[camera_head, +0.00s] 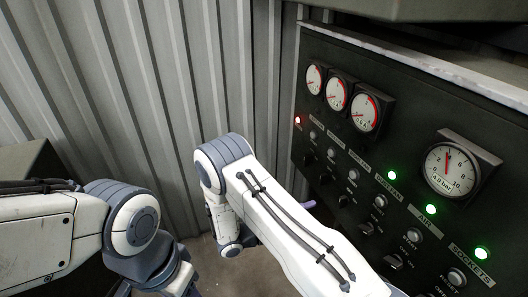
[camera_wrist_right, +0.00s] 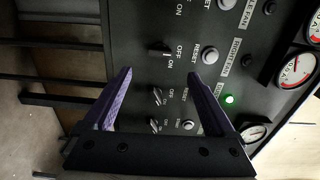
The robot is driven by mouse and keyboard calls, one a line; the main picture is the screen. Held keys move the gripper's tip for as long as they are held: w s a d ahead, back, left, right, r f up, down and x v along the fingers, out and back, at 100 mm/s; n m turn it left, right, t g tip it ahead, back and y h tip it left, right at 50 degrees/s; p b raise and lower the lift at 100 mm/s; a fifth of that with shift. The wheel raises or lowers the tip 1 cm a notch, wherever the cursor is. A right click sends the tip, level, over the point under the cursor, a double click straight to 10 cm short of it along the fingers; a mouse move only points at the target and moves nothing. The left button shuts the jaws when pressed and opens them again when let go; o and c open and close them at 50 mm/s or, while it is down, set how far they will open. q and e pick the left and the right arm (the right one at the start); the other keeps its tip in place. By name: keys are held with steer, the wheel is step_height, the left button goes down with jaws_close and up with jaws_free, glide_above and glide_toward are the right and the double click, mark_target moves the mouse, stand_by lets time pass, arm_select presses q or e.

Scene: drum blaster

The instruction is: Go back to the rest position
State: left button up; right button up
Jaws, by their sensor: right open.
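My right arm (camera_head: 290,225) reaches in from the lower right of the head view, in front of the control panel. Its gripper is mostly hidden there; only a small purple part (camera_head: 309,204) shows beyond the arm. In the right wrist view, my right gripper (camera_wrist_right: 160,75) has its two purple-lined fingers spread wide, with nothing between them. The panel's switches and buttons lie behind the fingers; I cannot tell the exact gap. My left arm (camera_head: 130,225) shows at the lower left of the head view, and its gripper is out of view.
The dark control panel (camera_head: 345,125) fills the right side, with gauges, switches and buttons. A red lamp (camera_head: 298,119) and three green lamps are lit, including one by AIR (camera_head: 431,209). A large gauge (camera_head: 452,170) reads about 4 bar. A corrugated wall (camera_head: 130,80) stands behind.

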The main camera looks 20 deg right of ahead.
steer(key=shift+r, duration=0.1)
steer(key=s+a+r+m+y+p, duration=0.1)
steer(key=s+a+r+m+y, duration=0.8)
steer(key=m, duration=0.6)
steer(key=s+a+r+m+g+y+p, duration=0.1)
steer(key=s+a+r+m+y, duration=0.7)
steer(key=a+m, duration=0.5)
steer(key=s+m+y, duration=0.2)
steer(key=s, duration=0.1)
steer(key=shift+s+a+r+g, duration=0.2)
steer(key=shift+s+r+g, duration=0.05)
steer(key=shift+r+g, duration=0.1)
